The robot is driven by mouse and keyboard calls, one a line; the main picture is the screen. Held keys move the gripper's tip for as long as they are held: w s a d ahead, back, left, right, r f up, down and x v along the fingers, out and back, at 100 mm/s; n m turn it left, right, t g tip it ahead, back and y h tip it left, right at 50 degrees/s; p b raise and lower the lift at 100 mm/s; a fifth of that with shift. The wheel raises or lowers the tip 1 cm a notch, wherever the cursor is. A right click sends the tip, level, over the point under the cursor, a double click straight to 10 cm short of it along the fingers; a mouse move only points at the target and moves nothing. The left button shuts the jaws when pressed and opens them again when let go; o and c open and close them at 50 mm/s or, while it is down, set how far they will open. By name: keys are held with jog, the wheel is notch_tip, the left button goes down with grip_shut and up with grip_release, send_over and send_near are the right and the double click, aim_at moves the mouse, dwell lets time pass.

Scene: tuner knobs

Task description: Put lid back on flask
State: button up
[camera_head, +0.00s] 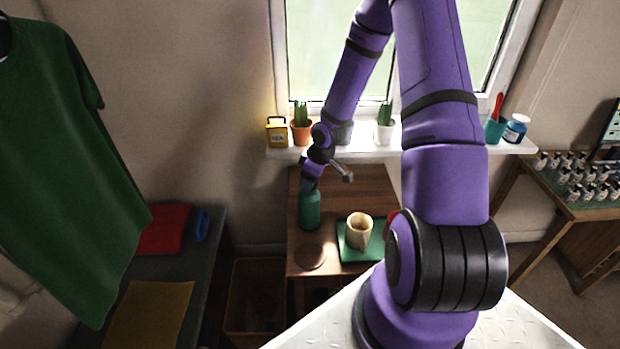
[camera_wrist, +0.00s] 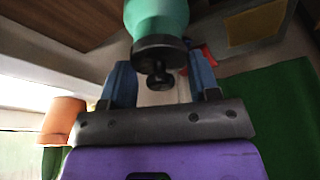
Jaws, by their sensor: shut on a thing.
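The teal flask (camera_head: 310,211) stands upright on the wooden table at its left side. It also shows in the wrist view (camera_wrist: 155,18), where it runs out of the top of the picture. The dark round lid (camera_wrist: 160,50) with a small knob (camera_wrist: 161,78) is at the flask's mouth, in line with it. I cannot tell whether it is fully seated. My gripper (camera_wrist: 160,65) has its two blue fingers on either side of the lid and is shut on it. In the head view my gripper (camera_head: 310,184) is right above the flask, and the lid is hard to make out there.
A beige cup (camera_head: 359,231) stands on a green mat (camera_head: 352,255) right of the flask. A brown round disc (camera_head: 310,258) lies in front of the flask. Behind is a windowsill (camera_head: 362,152) with potted plants and a yellow box (camera_head: 277,131).

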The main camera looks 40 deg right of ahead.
dwell(0.4)
jog(key=o, duration=1.3)
jog(key=shift+c, duration=0.2)
jog(key=shift+r, duration=3.5)
grip_shut()
jog(key=shift+f, duration=0.15)
